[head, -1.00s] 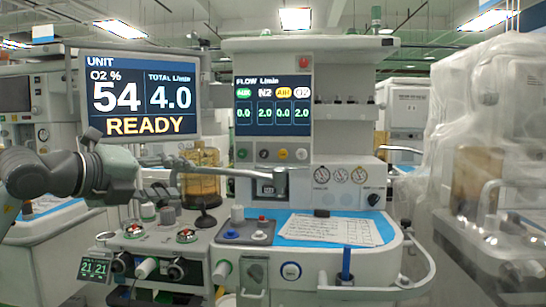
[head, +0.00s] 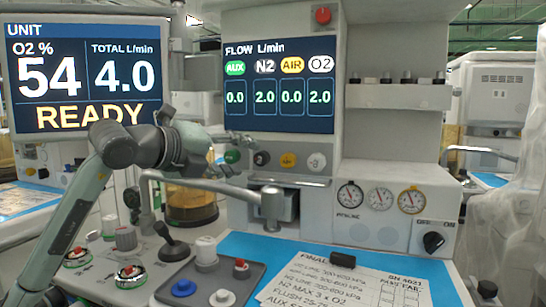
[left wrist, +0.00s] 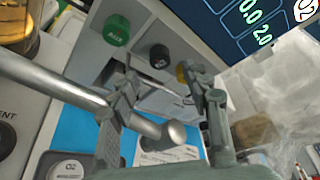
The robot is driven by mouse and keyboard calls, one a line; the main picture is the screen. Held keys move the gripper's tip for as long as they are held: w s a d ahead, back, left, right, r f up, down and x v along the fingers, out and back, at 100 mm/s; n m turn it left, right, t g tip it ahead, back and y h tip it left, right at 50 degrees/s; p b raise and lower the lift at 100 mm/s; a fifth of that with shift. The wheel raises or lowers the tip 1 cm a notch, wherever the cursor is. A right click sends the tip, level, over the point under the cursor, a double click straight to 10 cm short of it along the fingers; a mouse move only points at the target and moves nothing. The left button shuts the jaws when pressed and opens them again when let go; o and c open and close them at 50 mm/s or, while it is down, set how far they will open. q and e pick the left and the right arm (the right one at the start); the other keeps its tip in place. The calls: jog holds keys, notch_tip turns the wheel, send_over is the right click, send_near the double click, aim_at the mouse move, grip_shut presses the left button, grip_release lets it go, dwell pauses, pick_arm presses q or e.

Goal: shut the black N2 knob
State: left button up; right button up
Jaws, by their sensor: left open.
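The black N2 knob (head: 262,158) is on the panel under the flow screen (head: 279,85), between the green AUX knob (head: 232,156) and the yellow AIR knob (head: 288,160). The screen reads 2.0 under N2. My left gripper (head: 234,153) is open and empty, in front of the panel at the left of the black knob. In the left wrist view, the black knob (left wrist: 159,56) shows beyond and between the open fingers (left wrist: 160,80), apart from them. The green knob (left wrist: 116,30) lies to its left; a finger partly hides the yellow knob (left wrist: 182,72). My right gripper is not in view.
A grey metal bar (head: 215,188) with a round end crosses below the knobs, close to my left gripper. A blue-topped work surface (head: 240,243) holds a paper sheet (head: 340,282) and a tray (head: 205,275). A white O2 knob (head: 316,161) is at the row's right end.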

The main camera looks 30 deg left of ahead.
aim_at(259, 159)
pick_arm(q)
jog(key=p+x, duration=0.1)
jog(key=x, duration=0.5)
jog(key=shift+r+p, duration=0.1)
jog(key=shift+p, duration=0.3)
jog(key=shift+w+f, duration=0.25)
jog(key=shift+w, duration=0.3)
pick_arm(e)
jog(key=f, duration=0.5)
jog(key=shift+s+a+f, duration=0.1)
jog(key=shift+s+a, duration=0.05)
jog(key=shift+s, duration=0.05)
pick_arm(q)
grip_shut()
